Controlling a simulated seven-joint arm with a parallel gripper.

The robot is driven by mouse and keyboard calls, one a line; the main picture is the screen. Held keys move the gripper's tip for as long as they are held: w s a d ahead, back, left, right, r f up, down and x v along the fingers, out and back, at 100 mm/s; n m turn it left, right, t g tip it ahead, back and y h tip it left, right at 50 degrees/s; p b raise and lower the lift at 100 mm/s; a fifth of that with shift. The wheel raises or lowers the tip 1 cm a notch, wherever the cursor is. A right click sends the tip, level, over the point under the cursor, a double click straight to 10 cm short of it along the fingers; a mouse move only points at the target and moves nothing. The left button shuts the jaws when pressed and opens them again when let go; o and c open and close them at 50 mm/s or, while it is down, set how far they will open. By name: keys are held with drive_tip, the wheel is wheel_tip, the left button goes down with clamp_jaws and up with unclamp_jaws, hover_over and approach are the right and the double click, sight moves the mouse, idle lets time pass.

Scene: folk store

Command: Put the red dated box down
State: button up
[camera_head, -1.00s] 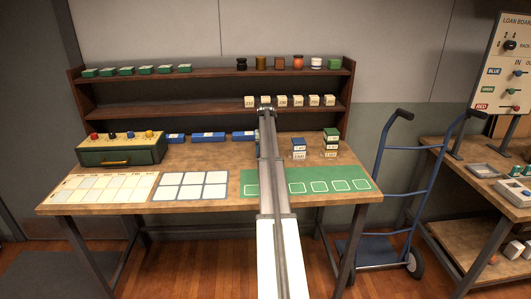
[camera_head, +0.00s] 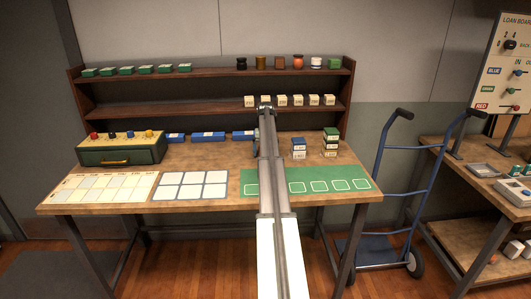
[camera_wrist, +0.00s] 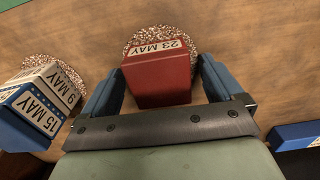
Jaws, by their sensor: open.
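The red dated box (camera_wrist: 158,78) shows in the wrist view, with a pale label reading "23 MAY" on its edge. It sits over a speckled round patch (camera_wrist: 140,36) on the wooden surface. My gripper (camera_wrist: 161,66) is open, with one blue finger on each side of the box. The fingers are close to its sides; I cannot tell whether either touches. In the head view my arm hides the box and the gripper's fingertips.
Left of the box are dated boxes, one reading "15 MAY" (camera_wrist: 32,110), by another speckled patch. A blue block (camera_wrist: 296,134) lies at right. In the head view, two stacks (camera_head: 298,148) (camera_head: 330,141) stand right of my arm, behind a green mat (camera_head: 330,181).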

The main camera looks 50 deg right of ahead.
wheel_tip(320, 180, up, 12)
drive_tip(key=shift+f, duration=0.15)
idle(0.3)
